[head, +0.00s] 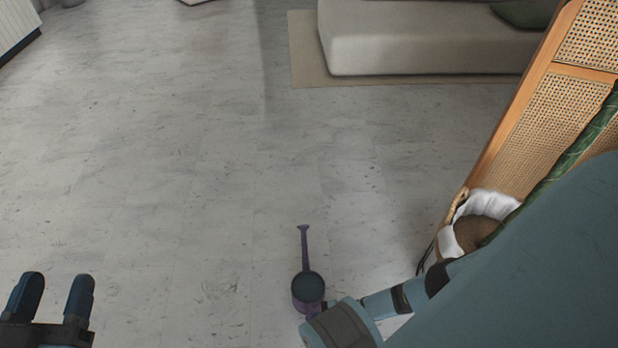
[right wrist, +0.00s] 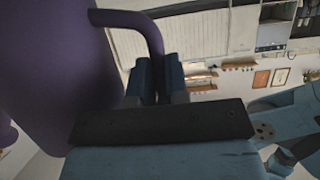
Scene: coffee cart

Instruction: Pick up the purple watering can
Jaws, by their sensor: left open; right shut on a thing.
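The purple watering can (head: 307,291) shows at the lower middle of the head view, its long spout pointing up the picture, away from me. In the right wrist view its purple body (right wrist: 60,75) fills the left side. Its curved handle runs down between the fingers of my right gripper (right wrist: 158,80), which is shut on it. In the head view the right fingers are mostly hidden behind my wrist. What is beneath the can is hard to tell. My left gripper (head: 52,296) is open and empty at the lower left, with its two dark blue fingers apart.
A wood and cane panel (head: 545,110) stands at the right, with a plant pot in a white-lined basket (head: 468,217) beside it. A pale sofa (head: 420,40) on a beige rug (head: 304,60) is at the top. The grey floor (head: 180,150) between is clear.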

